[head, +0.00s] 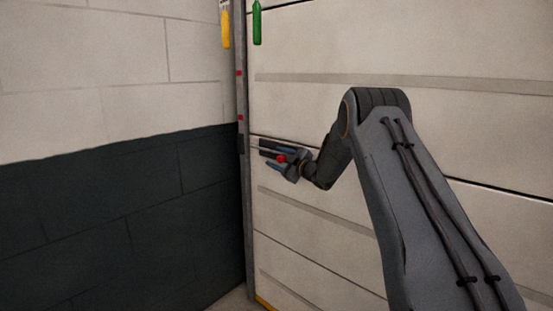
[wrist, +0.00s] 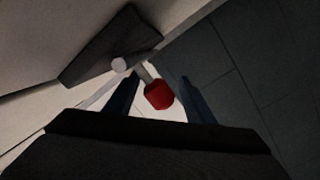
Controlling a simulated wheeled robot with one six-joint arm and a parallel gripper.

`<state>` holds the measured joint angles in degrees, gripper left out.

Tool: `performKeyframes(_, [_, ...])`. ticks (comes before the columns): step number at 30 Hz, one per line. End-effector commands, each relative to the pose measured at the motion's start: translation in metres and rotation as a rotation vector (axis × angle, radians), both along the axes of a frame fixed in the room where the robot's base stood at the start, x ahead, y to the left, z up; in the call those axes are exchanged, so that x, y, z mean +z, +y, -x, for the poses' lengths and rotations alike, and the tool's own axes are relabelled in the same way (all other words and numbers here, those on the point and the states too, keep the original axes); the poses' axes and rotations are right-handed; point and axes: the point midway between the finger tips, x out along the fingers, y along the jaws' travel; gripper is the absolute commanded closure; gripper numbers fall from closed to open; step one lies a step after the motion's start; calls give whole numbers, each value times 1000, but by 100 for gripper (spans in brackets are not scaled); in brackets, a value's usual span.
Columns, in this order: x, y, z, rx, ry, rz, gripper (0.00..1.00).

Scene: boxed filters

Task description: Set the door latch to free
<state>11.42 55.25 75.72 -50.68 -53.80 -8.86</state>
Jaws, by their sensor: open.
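The door latch has a dark plate (wrist: 108,47) with a pale pivot and a short lever ending in a red knob (wrist: 159,95). My gripper (head: 272,158) is open at the latch. In the wrist view its two fingers (wrist: 160,85) stand on either side of the red knob, with gaps visible. Whether a finger touches the knob I cannot tell. The gripper partly hides the latch plate in the head view.
A grey upright rail (head: 243,200) with red marks runs along the door's left edge. A yellow tag (head: 226,28) and a green tag (head: 257,24) hang near the top. A block wall (head: 110,215), dark below and pale above, stands at left.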

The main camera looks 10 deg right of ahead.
Motion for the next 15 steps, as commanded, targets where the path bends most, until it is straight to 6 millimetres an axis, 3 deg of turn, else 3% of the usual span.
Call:
performKeyframes(9, [0,-26,44,-4,-1,0,51])
performKeyframes(15, [0,-33,60,-4,-1,0,51])
